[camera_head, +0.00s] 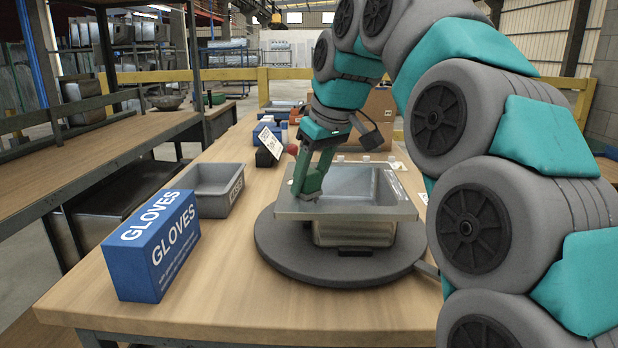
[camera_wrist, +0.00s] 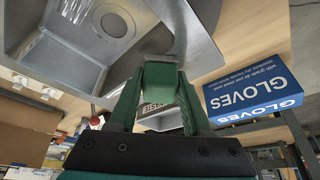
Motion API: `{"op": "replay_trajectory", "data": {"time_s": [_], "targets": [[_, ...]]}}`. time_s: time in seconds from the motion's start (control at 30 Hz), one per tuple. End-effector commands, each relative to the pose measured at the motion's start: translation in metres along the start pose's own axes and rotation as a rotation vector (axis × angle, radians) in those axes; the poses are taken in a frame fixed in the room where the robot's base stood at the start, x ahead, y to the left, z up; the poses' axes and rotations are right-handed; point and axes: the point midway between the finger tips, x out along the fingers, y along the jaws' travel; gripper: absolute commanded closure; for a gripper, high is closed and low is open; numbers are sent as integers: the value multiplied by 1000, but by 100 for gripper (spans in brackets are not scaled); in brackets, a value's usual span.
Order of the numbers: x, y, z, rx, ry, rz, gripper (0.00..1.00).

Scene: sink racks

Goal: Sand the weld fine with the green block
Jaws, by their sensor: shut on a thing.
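A steel sink (camera_head: 375,187) with a wide flat rim sits on a dark round turntable (camera_head: 290,262) in the middle of the workbench. My gripper (camera_head: 311,182) is over the left part of the rim, pointing down. In the wrist view, my gripper (camera_wrist: 160,88) is shut on the green block (camera_wrist: 160,74), which lies between the two green fingers. The block's end is at the rim of the sink (camera_wrist: 205,47); I cannot tell whether it touches. The weld is not clearly made out, and the block hides part of the rim.
A blue gloves box (camera_head: 152,245) stands at the front left of the workbench (camera_head: 215,310). A grey bin (camera_head: 213,190) sits behind it, left of the sink. A white label card (camera_head: 271,142) and a cardboard box (camera_head: 378,110) are farther back. The front bench edge is clear.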

Motion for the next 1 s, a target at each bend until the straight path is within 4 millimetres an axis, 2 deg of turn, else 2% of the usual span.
{"op": "replay_trajectory", "data": {"time_s": [0.2, 0.47, 1.0], "targets": [[4, 13, -13, 1, 2, 1, 100], [6, 18, -19, 1, 2, 1, 100], [18, 42, -42, 1, 0, 1, 100]]}}
